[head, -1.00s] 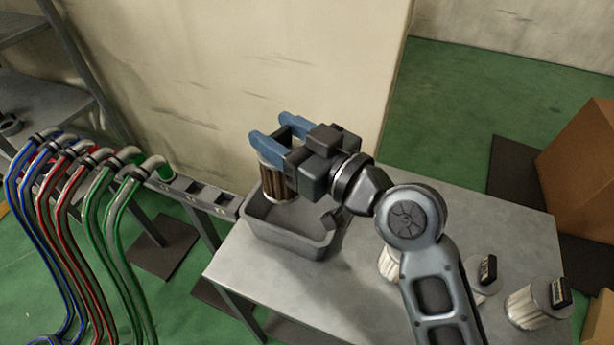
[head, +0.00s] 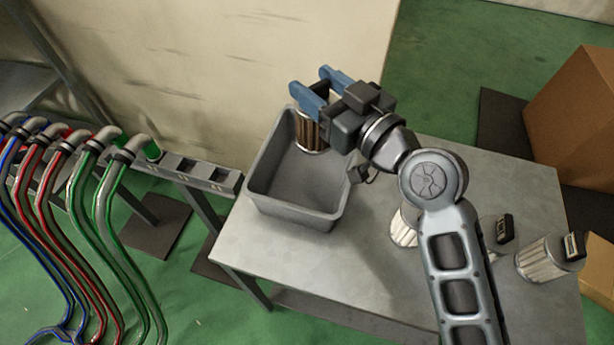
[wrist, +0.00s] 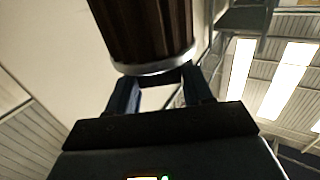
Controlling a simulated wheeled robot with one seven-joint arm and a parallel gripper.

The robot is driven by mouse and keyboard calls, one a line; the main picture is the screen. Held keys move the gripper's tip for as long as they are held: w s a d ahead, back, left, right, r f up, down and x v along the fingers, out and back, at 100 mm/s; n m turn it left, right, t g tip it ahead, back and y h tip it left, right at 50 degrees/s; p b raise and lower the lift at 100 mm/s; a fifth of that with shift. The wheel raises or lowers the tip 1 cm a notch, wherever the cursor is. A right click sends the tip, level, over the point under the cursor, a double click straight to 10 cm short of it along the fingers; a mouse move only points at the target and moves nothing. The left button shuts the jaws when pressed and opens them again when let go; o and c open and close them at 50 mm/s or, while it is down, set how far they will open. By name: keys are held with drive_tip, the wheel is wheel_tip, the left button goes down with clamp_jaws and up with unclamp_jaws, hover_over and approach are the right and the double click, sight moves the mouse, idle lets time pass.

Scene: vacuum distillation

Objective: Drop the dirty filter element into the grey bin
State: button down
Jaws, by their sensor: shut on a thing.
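The dirty filter element (head: 310,133) is a brown pleated cylinder with a pale end ring. My gripper (head: 318,90) has blue fingers and is shut on it near its upper end. In the wrist view the element (wrist: 145,30) sits between the blue fingers (wrist: 155,92). The visible inside of the bin looks empty.
A pale wall (head: 240,60) rises behind the bin. Coloured hoses (head: 110,205) run at the left, and a cardboard box (head: 575,115) sits at the right.

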drive_tip(key=shift+f, duration=0.8)
drive_tip(key=shift+c, duration=1.9)
unclamp_jaws()
drive_tip(key=b+v, duration=0.2)
drive_tip(key=v, duration=0.6)
